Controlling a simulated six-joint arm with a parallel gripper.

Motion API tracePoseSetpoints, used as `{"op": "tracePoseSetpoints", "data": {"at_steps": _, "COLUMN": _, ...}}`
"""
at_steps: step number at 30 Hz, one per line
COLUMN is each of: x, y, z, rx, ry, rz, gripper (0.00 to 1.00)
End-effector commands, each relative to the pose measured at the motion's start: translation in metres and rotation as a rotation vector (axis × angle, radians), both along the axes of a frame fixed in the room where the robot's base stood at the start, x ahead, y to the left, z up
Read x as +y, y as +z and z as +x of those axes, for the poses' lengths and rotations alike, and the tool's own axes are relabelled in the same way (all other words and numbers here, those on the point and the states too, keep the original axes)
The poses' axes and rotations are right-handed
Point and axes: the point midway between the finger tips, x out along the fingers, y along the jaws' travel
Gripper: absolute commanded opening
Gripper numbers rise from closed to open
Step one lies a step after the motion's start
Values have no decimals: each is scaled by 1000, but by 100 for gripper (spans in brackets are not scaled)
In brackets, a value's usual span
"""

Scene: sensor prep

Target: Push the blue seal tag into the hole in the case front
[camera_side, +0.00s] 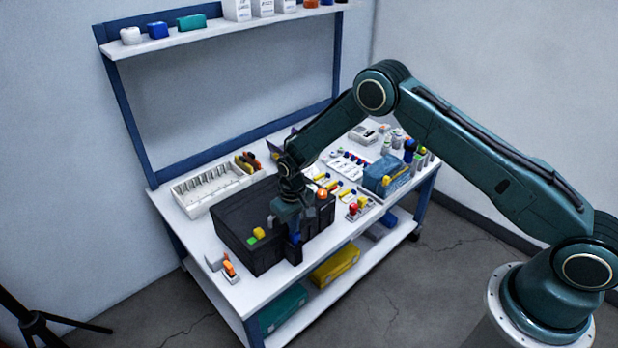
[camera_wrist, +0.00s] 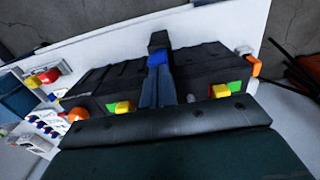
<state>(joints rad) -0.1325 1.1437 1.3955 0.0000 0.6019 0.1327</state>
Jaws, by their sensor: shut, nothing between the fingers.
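The black case (camera_side: 236,212) sits on the white bench, its front facing the side camera. My gripper (camera_side: 294,226) points down at the case front, and its fingers look shut. The blue seal tag (camera_side: 296,239) shows as a small blue patch just below my fingertips. In the wrist view my narrow fingers (camera_wrist: 157,84) reach across the case (camera_wrist: 200,62), and the blue tag (camera_wrist: 158,58) lies right at their tips, by a dark latch-like block (camera_wrist: 158,40). The hole is hidden; I cannot tell how deep the tag sits.
Yellow and green blocks (camera_side: 258,233) sit on the case near my gripper. A white compartment tray (camera_side: 195,207) stands behind it. An orange-and-white item (camera_side: 229,268) is at the front left.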

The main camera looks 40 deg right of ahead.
Motion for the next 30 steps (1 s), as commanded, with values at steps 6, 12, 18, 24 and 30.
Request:
{"op": "tracePoseSetpoints", "data": {"at_steps": 6, "x": 0, "y": -3, "z": 0, "rx": 0, "ry": 0, "rz": 0, "gripper": 0}}
{"op": "tracePoseSetpoints", "data": {"at_steps": 12, "x": 0, "y": -5, "z": 0, "rx": 0, "ry": 0, "rz": 0, "gripper": 0}}
{"op": "tracePoseSetpoints", "data": {"at_steps": 18, "x": 0, "y": -7, "z": 0, "rx": 0, "ry": 0, "rz": 0, "gripper": 0}}
{"op": "tracePoseSetpoints", "data": {"at_steps": 24, "x": 0, "y": -9, "z": 0, "rx": 0, "ry": 0, "rz": 0, "gripper": 0}}
{"op": "tracePoseSetpoints", "data": {"at_steps": 30, "x": 0, "y": -12, "z": 0, "rx": 1, "ry": -1, "rz": 0, "gripper": 0}}
